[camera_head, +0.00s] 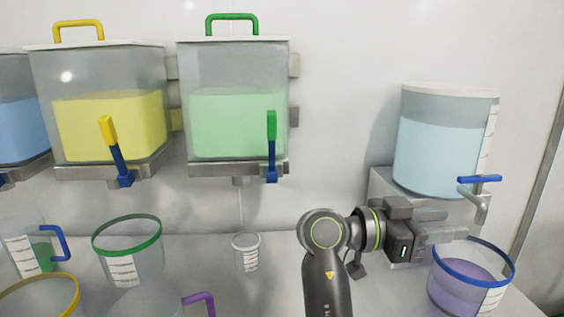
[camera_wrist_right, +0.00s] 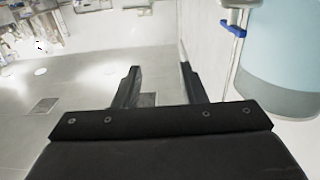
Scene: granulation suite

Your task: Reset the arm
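My right arm rises from the bottom of the head view, and its gripper (camera_head: 462,233) points right, in front of the stand of the water tank and above the blue-rimmed beaker. In the right wrist view the two fingers of the right gripper (camera_wrist_right: 163,85) stand apart with nothing between them. The pale blue tank (camera_head: 440,140) with a blue tap handle (camera_head: 480,179) is just above and behind the gripper. My left gripper is not in either view.
A blue-rimmed beaker of purple liquid (camera_head: 465,285) stands below the right gripper. Yellow (camera_head: 110,125) and green (camera_head: 235,125) wall hoppers hang at left. A green-rimmed beaker (camera_head: 130,262), small cup (camera_head: 246,252) and other vessels stand on the counter.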

